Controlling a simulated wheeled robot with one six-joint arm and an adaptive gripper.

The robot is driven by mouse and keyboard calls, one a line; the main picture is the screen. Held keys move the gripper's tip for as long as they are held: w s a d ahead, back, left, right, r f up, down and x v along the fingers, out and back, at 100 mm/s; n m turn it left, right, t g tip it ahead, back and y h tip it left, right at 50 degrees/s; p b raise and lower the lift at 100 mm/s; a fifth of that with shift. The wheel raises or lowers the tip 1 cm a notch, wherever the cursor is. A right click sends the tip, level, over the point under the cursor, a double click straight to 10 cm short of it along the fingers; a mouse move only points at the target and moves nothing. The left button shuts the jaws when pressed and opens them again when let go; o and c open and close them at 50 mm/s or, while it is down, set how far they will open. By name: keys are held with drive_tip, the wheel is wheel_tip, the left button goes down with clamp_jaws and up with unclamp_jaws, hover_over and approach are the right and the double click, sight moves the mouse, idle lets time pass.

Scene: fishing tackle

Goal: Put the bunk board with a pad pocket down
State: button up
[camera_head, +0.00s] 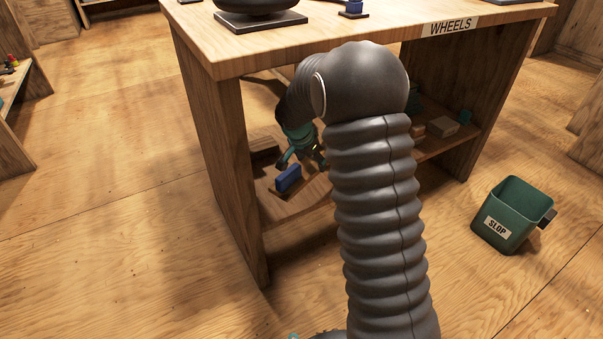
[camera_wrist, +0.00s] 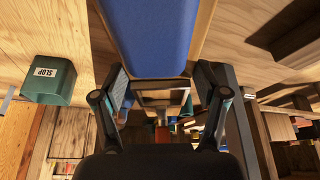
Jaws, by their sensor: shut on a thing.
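The bunk board shows in the head view as a small wooden base (camera_head: 284,193) with a blue pad (camera_head: 288,179) on it. It is at the lower shelf (camera_head: 302,203) under the bench, near the shelf's front left end. My gripper (camera_head: 302,163) reaches in under the bench top and is shut on the bunk board. In the wrist view, the blue pad (camera_wrist: 150,38) fills the top middle, ahead of my gripper's fingers (camera_wrist: 161,78). The grip contact is partly hidden, and I cannot tell whether the board touches the shelf.
The bench top (camera_head: 210,50) marked WHEELS is above my gripper, with a side panel (camera_head: 220,150) to the left. Small blocks (camera_head: 442,127) lie on the shelf's right part. A green SLOP bin (camera_head: 507,212) stands on the floor at right. Floor at left is clear.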

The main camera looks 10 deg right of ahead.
sight(290, 182)
drive_tip(key=a+f, duration=0.1)
drive_tip(key=w+a+f, duration=0.1)
drive_tip(key=a, duration=0.1)
drive_tip(key=shift+w+a, duration=0.15)
drive_tip(key=shift+a, duration=0.1)
drive_tip(key=shift+f+b, duration=0.45)
drive_tip(key=shift+f, duration=1.6)
drive_tip(key=shift+f, duration=0.15)
drive_tip(key=o, duration=1.4)
drive_tip(key=shift+o, duration=0.2)
drive_tip(key=p+v, duration=0.1)
drive_tip(key=v, duration=0.6)
drive_tip(key=shift+r, duration=0.4)
